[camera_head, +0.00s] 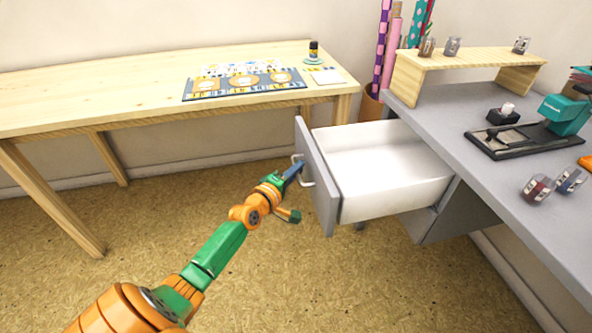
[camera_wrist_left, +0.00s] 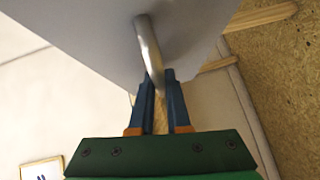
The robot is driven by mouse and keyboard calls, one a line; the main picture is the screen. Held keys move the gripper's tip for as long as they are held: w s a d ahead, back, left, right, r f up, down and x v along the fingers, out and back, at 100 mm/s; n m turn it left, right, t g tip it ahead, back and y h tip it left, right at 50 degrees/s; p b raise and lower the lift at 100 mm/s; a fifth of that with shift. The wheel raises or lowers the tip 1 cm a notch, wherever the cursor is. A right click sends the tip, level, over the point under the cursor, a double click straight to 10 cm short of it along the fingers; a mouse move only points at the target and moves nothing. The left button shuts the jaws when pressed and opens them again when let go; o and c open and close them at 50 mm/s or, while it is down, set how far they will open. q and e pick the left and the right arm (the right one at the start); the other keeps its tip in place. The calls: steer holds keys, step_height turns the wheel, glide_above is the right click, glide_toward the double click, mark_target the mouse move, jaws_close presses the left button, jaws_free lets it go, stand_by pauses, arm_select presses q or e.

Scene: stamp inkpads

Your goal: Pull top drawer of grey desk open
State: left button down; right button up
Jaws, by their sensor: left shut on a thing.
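The grey desk (camera_head: 440,100) stands at the right in the head view. Its top drawer (camera_head: 372,168) is pulled well out, and its white inside shows empty. The drawer's grey front (camera_head: 318,185) faces left and carries a metal bar handle (camera_head: 306,180). My left gripper (camera_head: 297,169) reaches up to the front and is shut on the handle. In the left wrist view the handle (camera_wrist_left: 148,45) runs down to the blue fingertips (camera_wrist_left: 160,76), against the grey drawer front (camera_wrist_left: 90,35). My right gripper is not in view.
A wooden table (camera_head: 130,85) with a patterned mat (camera_head: 190,93) and a small bottle (camera_head: 313,50) stands at the back left. On the desk are a wooden riser (camera_head: 470,60), a teal device (camera_head: 563,113) and several small stamps. The floor left of the drawer is open.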

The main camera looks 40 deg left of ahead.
arm_select(q)
steer(key=c, duration=1.2)
jaws_free()
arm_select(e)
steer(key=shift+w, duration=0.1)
arm_select(q)
steer(key=shift+o, duration=0.2)
steer(key=s+p, duration=0.2)
steer(key=s, duration=0.5)
steer(key=shift+d+r, duration=0.35)
steer(key=shift+r, duration=0.1)
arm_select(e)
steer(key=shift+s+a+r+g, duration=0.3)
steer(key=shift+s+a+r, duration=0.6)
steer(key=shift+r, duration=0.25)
